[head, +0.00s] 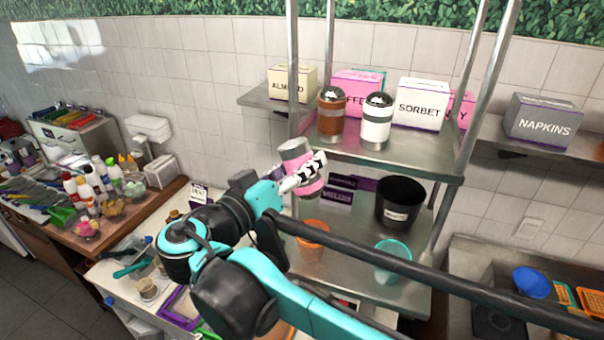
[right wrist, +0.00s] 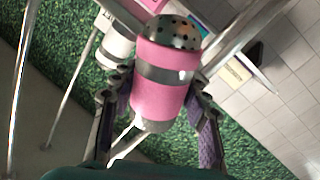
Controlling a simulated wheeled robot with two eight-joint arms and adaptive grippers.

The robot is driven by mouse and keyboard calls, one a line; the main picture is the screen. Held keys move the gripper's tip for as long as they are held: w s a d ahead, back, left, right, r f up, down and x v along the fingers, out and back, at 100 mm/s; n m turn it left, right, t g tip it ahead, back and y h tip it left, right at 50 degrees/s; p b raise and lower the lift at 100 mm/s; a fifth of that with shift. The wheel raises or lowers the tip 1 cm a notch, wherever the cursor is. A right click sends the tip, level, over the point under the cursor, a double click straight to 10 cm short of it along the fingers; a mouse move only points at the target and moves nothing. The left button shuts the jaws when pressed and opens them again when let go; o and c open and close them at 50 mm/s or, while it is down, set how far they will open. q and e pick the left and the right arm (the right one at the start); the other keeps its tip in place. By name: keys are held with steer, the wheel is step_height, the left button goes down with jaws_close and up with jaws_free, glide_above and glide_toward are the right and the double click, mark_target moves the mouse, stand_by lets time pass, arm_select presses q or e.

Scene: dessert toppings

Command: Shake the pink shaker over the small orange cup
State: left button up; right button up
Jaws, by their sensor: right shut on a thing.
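The pink shaker (head: 309,184) is in my right gripper (head: 304,173), in front of the metal shelf. My fingers are shut around its side. In the head view its light grey base end is up and it leans, seemingly tipped over. The right wrist view shows the pink shaker (right wrist: 165,95) between the fingers (right wrist: 160,100), its holed metal dome at the top of that picture. The small orange cup (head: 312,241) stands on the lower shelf, below the shaker and partly behind my right arm. My left gripper is not in view.
A teal cup (head: 393,262) and a black bucket (head: 400,203) share the lower shelf (head: 350,268). Brown (head: 331,118) and white (head: 376,125) shakers stand on the upper shelf. Metal posts frame the shelf. A cluttered counter (head: 115,228) with bottles is at left.

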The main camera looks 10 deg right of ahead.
mark_target(301, 141)
steer(key=shift+r+p, duration=1.65)
steer(key=shift+r, duration=0.9)
steer(key=shift+f, duration=0.1)
step_height(301, 141, down, 8)
steer(key=b, duration=0.6)
steer(key=shift+f, duration=0.1)
steer(key=shift+r, duration=0.2)
steer(key=shift+r, duration=0.1)
steer(key=shift+r+p, duration=3.05)
steer(key=shift+r, duration=0.85)
